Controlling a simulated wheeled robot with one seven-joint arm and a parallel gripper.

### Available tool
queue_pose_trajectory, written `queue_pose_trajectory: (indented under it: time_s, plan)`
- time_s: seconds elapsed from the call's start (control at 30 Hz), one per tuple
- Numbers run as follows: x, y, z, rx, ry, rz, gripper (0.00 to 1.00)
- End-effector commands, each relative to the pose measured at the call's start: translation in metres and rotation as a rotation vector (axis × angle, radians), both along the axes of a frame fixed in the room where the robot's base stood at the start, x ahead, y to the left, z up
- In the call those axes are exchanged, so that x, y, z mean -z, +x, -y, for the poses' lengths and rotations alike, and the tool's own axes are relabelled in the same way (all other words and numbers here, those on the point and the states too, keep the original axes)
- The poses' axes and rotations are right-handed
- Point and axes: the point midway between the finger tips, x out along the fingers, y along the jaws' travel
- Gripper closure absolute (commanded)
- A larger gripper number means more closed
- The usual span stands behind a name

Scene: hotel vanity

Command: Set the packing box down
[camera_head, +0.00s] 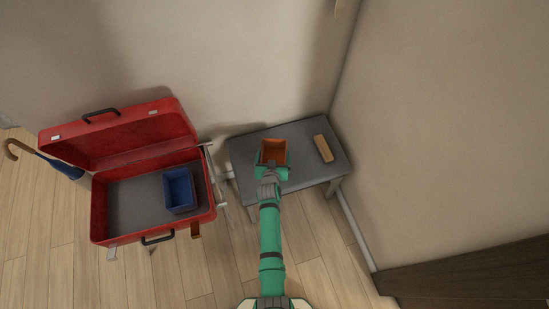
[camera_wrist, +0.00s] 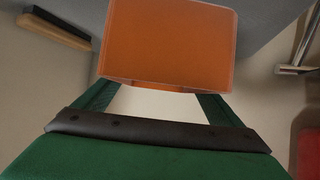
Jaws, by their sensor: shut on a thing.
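An orange-brown open packing box (camera_head: 273,151) is at the end of my arm, over the grey bench in the head view. In the wrist view the packing box (camera_wrist: 168,45) fills the top middle, one flat side toward the camera. My gripper (camera_head: 271,170) is shut on its near side; the green fingers (camera_wrist: 160,98) reach up to its lower edge in the wrist view. The box looks about level. I cannot tell whether its bottom touches the bench or hangs just above. The fingertips are hidden by the box.
The grey bench (camera_head: 313,179) stands against the wall. A wooden-backed brush (camera_head: 323,148) lies on its right part; the brush (camera_wrist: 54,31) is upper left in the wrist view. Left of the bench, an open red suitcase (camera_head: 100,215) holds a blue box (camera_head: 180,189). An umbrella (camera_head: 60,166) leans farther left.

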Motion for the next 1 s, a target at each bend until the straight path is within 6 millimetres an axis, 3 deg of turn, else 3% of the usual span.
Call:
queue_pose_trajectory:
  time_s: [0.27, 0.5, 0.93, 0.97, 1.0]
  plan:
    - [0.014, 0.013, 0.005, 0.000, 0.000, 0.002, 0.35]
    - [0.042, 0.014, 0.005, 0.000, -0.001, 0.000, 0.35]
    - [0.048, 0.013, 0.005, -0.001, 0.000, 0.001, 0.35]
    - [0.049, 0.013, 0.005, -0.001, 0.000, 0.001, 0.08]
    - [0.049, 0.013, 0.005, 0.000, -0.001, 0.001, 0.00]
